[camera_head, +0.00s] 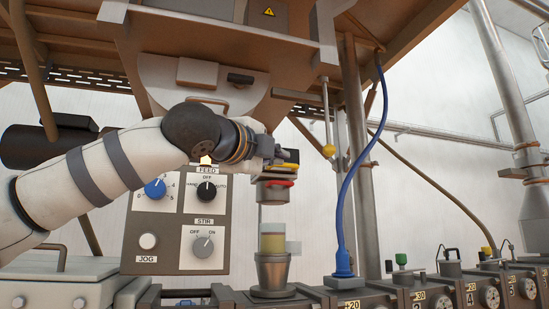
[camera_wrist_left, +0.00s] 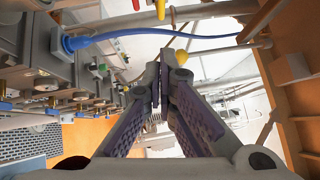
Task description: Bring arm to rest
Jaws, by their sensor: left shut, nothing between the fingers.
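My left arm (camera_head: 95,175) comes in from the left in the head view and reaches across the front of the control panel. My left gripper (camera_head: 288,160) is beside the spout with red and yellow parts, above the clear cup. In the left wrist view the left gripper (camera_wrist_left: 160,85) shows its two fingers meeting at the tips, shut and empty. The forearm and wrist cover part of the panel's upper edge. My right gripper is in neither view.
The control panel (camera_head: 205,225) has FEED and STIR knobs and a JOG button. A clear cup (camera_head: 272,243) stands on a metal holder (camera_head: 272,272) below the spout. A blue cable (camera_head: 358,180) hangs to the right. A brown frame (camera_head: 90,60) spans overhead.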

